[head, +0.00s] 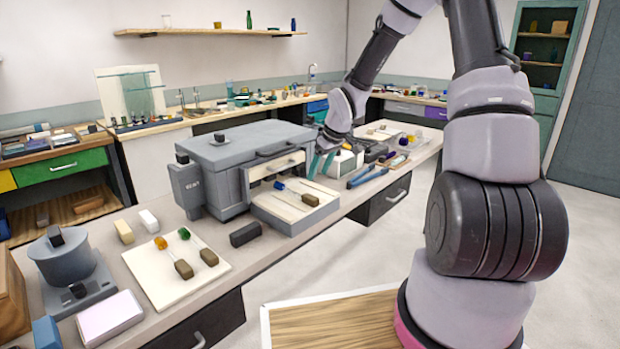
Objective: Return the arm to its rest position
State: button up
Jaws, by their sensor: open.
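My gripper (322,166), with teal fingers, is open and points down just right of the grey kiln-like box (245,145) on the workbench. My arm reaches up and over to it from the right foreground. No object shows between the fingers, though they are small here. The box has a pulled-out pale tray (300,205) at its front. On it lies a rod with a blue end (279,186) and a brown handle block (310,199). A white board (165,275) holds two more rods, one with an orange blob (160,242) and one with a green blob (184,233).
A dark block (244,235) and a grey round pot (65,262) stand on the bench. Blue-handled tools (367,177) lie right of the gripper. A wall shelf (205,32) with small bottles is at the back. Open floor (330,245) lies in front of the bench.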

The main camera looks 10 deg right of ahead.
jog(key=s+d+r+m+t+h, duration=0.1)
jog(key=s+d+r+m, duration=0.15)
jog(key=s+r, duration=0.5)
jog(key=s+d+r+m+h, duration=0.2)
jog(key=s+r+m, duration=0.15)
jog(key=r, duration=0.75)
jog(key=s+r+m+t+y, duration=0.1)
jog(key=s+r+m, duration=0.1)
jog(key=s+r, duration=0.3)
jog(key=s+r+m+t+y, duration=0.1)
jog(key=s+r+m, duration=0.2)
jog(key=s, duration=0.9)
jog(key=shift+v, duration=1)
